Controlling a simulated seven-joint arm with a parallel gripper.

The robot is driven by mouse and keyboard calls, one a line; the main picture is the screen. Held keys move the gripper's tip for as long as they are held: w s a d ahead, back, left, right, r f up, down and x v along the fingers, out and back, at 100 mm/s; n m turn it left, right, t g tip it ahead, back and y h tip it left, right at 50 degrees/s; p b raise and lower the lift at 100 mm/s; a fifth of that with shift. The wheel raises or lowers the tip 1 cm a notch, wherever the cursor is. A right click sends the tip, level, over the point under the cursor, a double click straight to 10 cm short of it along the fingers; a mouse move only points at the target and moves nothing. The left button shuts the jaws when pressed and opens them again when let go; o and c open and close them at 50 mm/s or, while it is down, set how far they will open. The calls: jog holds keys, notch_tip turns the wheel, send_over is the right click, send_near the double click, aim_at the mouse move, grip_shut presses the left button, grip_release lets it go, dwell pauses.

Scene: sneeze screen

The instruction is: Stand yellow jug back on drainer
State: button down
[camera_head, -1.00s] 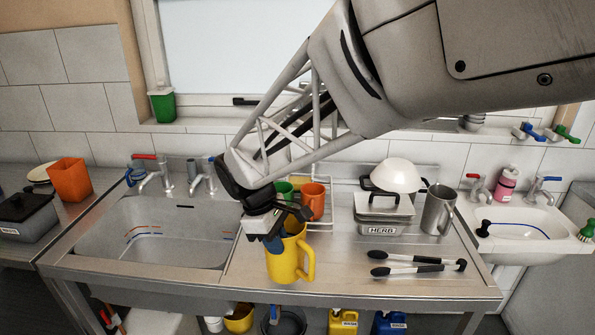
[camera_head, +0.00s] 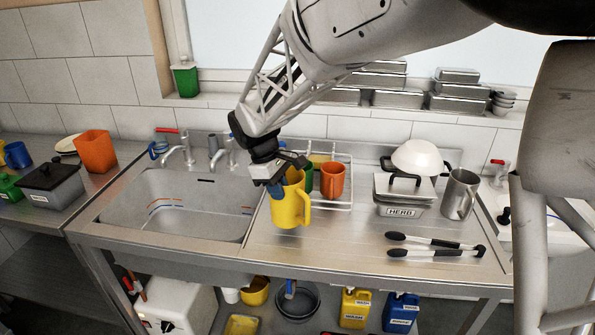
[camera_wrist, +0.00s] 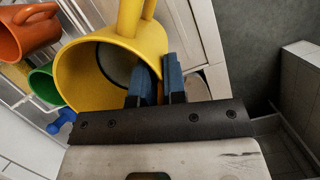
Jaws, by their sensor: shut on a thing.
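The yellow jug (camera_head: 288,208) is roughly upright over the left part of the ribbed steel drainer (camera_head: 345,240), right of the sink basin. Its handle points right. My gripper (camera_head: 277,188) is shut on the jug's rim wall, on its left side in the head view. In the wrist view, the blue fingertips (camera_wrist: 157,82) straddle the wall of the jug (camera_wrist: 108,38), one inside and one outside. I look into its open mouth there. I cannot tell whether its base touches the drainer.
A wire rack (camera_head: 343,206) with an orange mug (camera_head: 332,181) and a green mug stands just behind the jug. The basin (camera_head: 175,205) lies left. The front middle is clear.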

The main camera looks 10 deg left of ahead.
jog(key=shift+w+a, duration=0.4)
jog(key=shift+w, duration=0.3)
jog(key=shift+f, duration=0.15)
jog(key=shift+f, duration=1.8)
jog(key=c, duration=1.2)
grip_release()
jog(key=v, duration=1.2)
jog(key=shift+d, duration=0.1)
